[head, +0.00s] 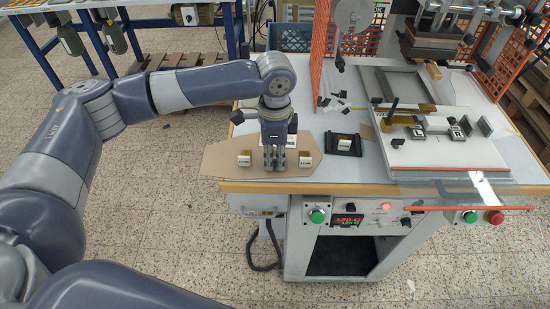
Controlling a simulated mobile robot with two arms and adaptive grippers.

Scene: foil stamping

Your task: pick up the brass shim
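I cannot tell which is the brass shim. My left gripper points straight down over the board, its two fingers close together. Whether anything is between them, or how far it is above the board, is unclear. My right gripper is out of view.
The tan board (222,159) lies at the table's front left. The stamping press (430,45) and its white bed (440,153) stand to the right. Orange mesh guards (320,50) rise behind. A clear sheet with an orange edge (470,207) juts out at the front right.

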